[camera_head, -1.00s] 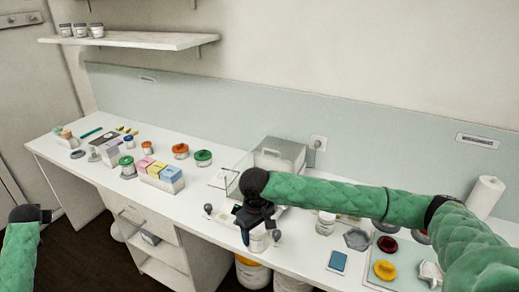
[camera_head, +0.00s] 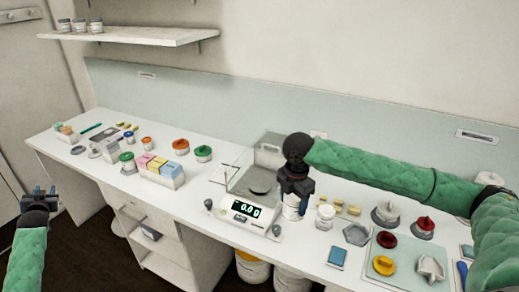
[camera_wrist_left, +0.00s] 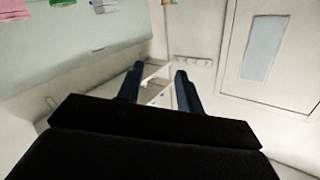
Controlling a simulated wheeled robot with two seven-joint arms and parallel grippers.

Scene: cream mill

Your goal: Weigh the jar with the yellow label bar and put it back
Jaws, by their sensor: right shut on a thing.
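My right gripper (camera_head: 296,182) points down and is shut on a white jar (camera_head: 291,208) just right of the scale. Its label is not clear, and I cannot tell whether the jar touches the counter. My left gripper (camera_head: 39,196) is held away from the counter at the far left. In the left wrist view its two fingers (camera_wrist_left: 157,88) stand apart with nothing between them.
Another white jar (camera_head: 325,216) stands right of the held one. A hexagonal dish (camera_head: 356,235), a blue pad (camera_head: 337,257) and a mat (camera_head: 408,265) with coloured knobbed pieces lie further right. Pastel boxes (camera_head: 158,170) and lidded jars stand left. The front counter left of the scale is clear.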

